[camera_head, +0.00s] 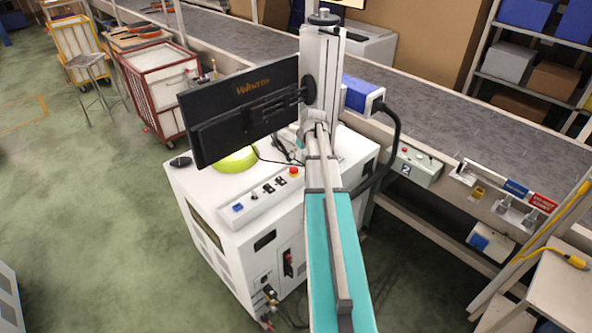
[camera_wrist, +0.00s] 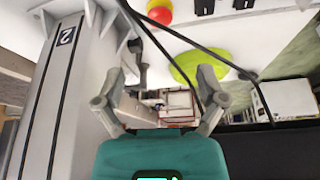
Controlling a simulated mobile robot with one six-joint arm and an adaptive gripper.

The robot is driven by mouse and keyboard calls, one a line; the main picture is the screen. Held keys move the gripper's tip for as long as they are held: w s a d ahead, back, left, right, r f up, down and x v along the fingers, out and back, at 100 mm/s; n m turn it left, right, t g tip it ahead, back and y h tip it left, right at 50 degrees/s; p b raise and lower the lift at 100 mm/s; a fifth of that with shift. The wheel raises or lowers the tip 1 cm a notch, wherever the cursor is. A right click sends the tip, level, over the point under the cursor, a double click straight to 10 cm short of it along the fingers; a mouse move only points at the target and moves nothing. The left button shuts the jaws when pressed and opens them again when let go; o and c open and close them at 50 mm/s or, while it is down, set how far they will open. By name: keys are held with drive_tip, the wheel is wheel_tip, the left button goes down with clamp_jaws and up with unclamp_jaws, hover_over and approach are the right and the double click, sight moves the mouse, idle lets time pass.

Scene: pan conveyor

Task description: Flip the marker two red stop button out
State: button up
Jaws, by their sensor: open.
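A red stop button (camera_head: 293,171) stands at the right end of the sloped panel on the white marker cabinet (camera_head: 185,185). In the wrist view the red button (camera_wrist: 160,14) has a yellow base and lies at the top edge, beyond my gripper's fingers. A "2" label (camera_wrist: 67,36) is on the grey column at left in that view. My gripper (camera_wrist: 160,82) is open and empty, apart from the button; in the head view it is mostly hidden by the column and my arm. Another "2" is on a grey-green box (camera_head: 418,168) with a small red button (camera_head: 405,150).
The black monitor (camera_head: 240,110) stands left of the column and also shows in the wrist view (camera_wrist: 272,152). A lime-green disc (camera_wrist: 198,65) lies on the cabinet. Dark cables (camera_wrist: 178,38) cross the wrist view. The conveyor (camera_head: 450,115) runs behind at right. Floor at left is clear.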

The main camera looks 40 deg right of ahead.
sight(294, 169)
drive_tip(key=shift+b+x, duration=5.1)
drive_tip(key=shift+x, duration=0.75)
drive_tip(key=shift+c, duration=0.2)
